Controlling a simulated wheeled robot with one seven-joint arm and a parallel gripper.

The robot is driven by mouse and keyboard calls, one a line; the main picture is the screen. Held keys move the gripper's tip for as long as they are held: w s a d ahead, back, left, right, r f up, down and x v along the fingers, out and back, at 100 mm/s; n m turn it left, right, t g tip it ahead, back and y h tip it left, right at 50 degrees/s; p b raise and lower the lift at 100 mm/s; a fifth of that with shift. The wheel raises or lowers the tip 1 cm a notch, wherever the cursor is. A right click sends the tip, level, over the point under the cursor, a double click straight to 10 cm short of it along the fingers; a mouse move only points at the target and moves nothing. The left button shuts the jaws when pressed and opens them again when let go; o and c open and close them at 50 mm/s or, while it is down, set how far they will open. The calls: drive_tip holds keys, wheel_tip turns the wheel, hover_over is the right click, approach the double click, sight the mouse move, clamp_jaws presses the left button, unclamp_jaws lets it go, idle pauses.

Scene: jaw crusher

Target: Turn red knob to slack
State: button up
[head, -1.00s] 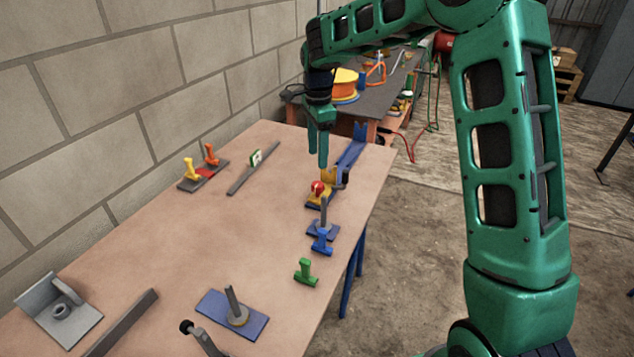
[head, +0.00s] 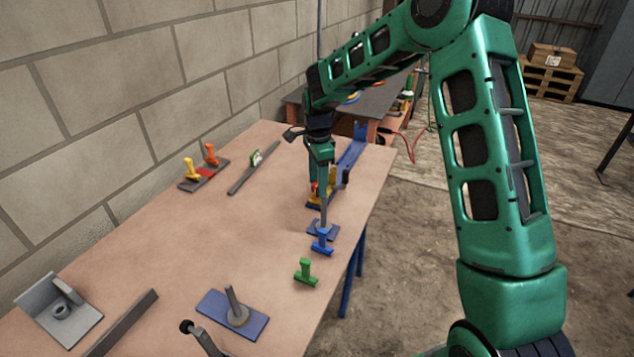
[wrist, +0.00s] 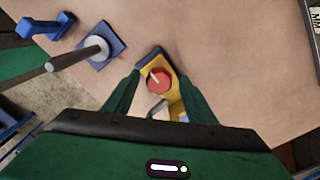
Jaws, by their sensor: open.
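The red knob (wrist: 158,80) sits on a yellow mount with a dark blue base (wrist: 151,54). In the wrist view a pale mark shows on the knob's top, and the knob lies between the two fingers. My gripper (wrist: 155,83) is open, with one finger on each side of the knob; I cannot tell whether either finger touches it. In the head view my gripper (head: 324,193) points down over the mount and hides most of the red knob (head: 314,187).
A grey post on a blue plate (wrist: 116,45) and a blue T-handle (wrist: 42,28) stand close by. A green T-handle (head: 305,271) is nearer the front. A long blue bar (head: 352,152) lies behind. The table's middle (head: 200,240) is clear.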

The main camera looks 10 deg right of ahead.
drive_tip(key=c, duration=1)
drive_tip(key=shift+c, duration=0.2)
drive_tip(key=n, duration=0.8)
drive_tip(key=shift+w+a+r+n, duration=0.1)
drive_tip(key=shift+n, duration=0.2)
drive_tip(key=n, duration=0.4)
drive_tip(key=shift+n, duration=0.3)
drive_tip(key=n, duration=0.4)
drive_tip(key=shift+n, duration=0.3)
drive_tip(key=shift+a, duration=0.1)
